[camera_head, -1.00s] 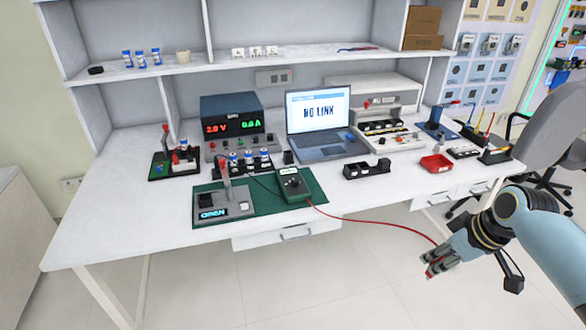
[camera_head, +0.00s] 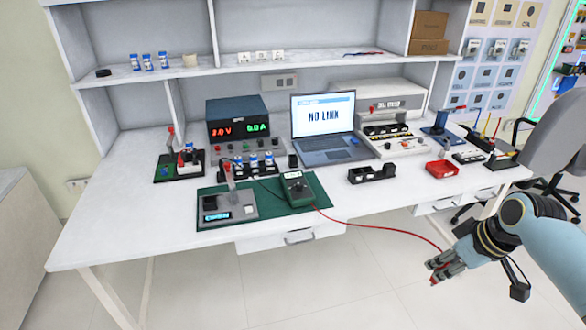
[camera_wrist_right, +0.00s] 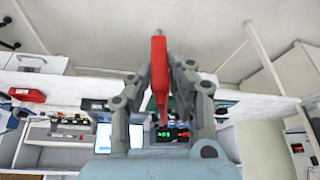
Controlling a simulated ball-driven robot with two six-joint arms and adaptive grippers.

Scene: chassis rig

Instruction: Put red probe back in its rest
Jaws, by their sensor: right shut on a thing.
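My right gripper (camera_head: 446,267) is shut on the red probe (camera_wrist_right: 158,72), in front of the bench's right part and clear of it. In the right wrist view the gripper's two fingers (camera_wrist_right: 160,80) pinch the probe's red body, its thin grey tip pointing up in the picture. A red lead (camera_head: 385,228) runs from the green meter (camera_head: 295,187) over the bench edge to the probe. A black slotted holder (camera_head: 371,174) stands empty-looking near the front edge; I cannot tell whether it is the probe's rest. My left gripper is not in view.
The meter and a lever box (camera_head: 228,207) sit on a green mat (camera_head: 290,211). A laptop (camera_head: 325,126) reads NO LINK. A red tray (camera_head: 440,168) and a tool stand (camera_head: 500,158) are at the right. A grey chair (camera_head: 562,135) stands beyond the bench's right end.

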